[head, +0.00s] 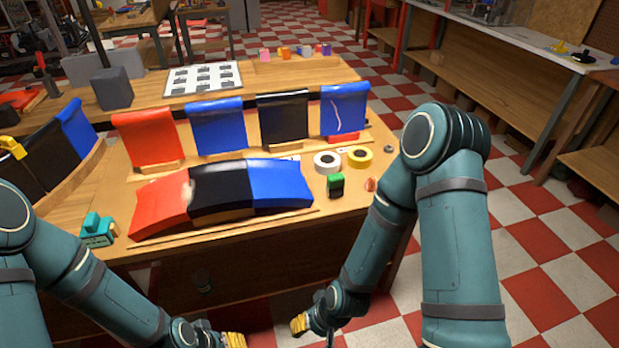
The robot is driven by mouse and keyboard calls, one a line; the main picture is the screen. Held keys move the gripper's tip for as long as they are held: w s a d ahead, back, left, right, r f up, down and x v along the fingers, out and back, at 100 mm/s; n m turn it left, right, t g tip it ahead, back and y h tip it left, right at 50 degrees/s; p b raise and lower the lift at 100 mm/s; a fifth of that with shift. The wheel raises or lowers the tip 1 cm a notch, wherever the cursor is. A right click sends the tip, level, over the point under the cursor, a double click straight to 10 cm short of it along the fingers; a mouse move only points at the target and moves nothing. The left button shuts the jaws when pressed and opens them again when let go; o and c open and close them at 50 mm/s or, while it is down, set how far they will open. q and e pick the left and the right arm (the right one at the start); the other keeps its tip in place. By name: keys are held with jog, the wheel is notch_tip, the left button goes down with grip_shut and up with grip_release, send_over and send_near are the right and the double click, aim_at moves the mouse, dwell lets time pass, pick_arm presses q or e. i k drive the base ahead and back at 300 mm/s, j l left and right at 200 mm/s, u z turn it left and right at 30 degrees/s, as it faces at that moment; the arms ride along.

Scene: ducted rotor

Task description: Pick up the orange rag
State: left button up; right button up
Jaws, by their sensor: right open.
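A small orange-red item (370,184) lies near the right edge of the workbench, beside a green block. It may be the orange rag, but it is too small to tell. My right gripper (312,325) is low at the bottom middle, in front of the bench and below its top. It is open, appears empty, and is well apart from the orange item. My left gripper (234,340) is at the bottom edge, partly cut off, with a yellow fingertip showing. I cannot tell whether it is open.
The workbench (340,206) holds red, black and blue curved panels (222,188), with upright panels (215,126) behind. A green block (335,185), white tape roll (327,160) and yellow tape roll (360,157) stand at right. A teal tool (98,230) sits at left. Checkered floor is free at right.

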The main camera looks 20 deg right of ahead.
aim_at(370, 186)
jog(key=i+l+u, duration=0.15)
jog(key=l+u, duration=0.2)
jog(key=l, duration=0.4)
jog(key=i+l+u, duration=0.1)
jog(key=l+u, duration=0.25)
jog(key=l, duration=0.45)
